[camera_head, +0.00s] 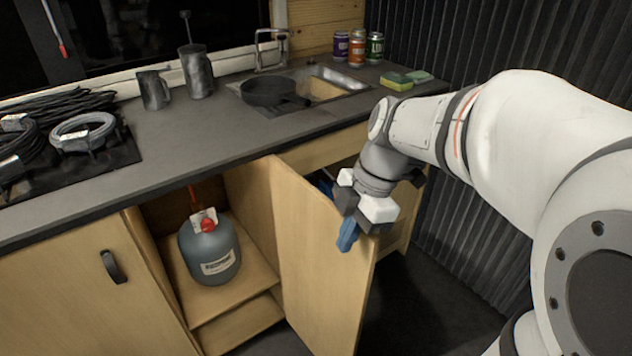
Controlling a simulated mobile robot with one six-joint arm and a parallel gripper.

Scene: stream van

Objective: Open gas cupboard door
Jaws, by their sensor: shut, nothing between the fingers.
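The gas cupboard door (311,262) is a light wooden panel under the counter. It stands swung out, hinged at the right of the opening. Inside the cupboard (248,265) a grey gas bottle (212,250) with a red knob stands on a wooden shelf. My gripper (347,236) is shut, with blue fingers pointing down, at the upper outer part of the open door. It holds nothing. Whether the fingers touch the door is hard to tell. The door's handle is not visible.
A closed cupboard door with a dark handle (113,267) is at the left. The counter (190,128) above holds a pan (268,92), a sink, mugs, cans (357,47) and sponges. A dark corrugated wall (470,215) is at the right. The floor (430,305) beside the door is clear.

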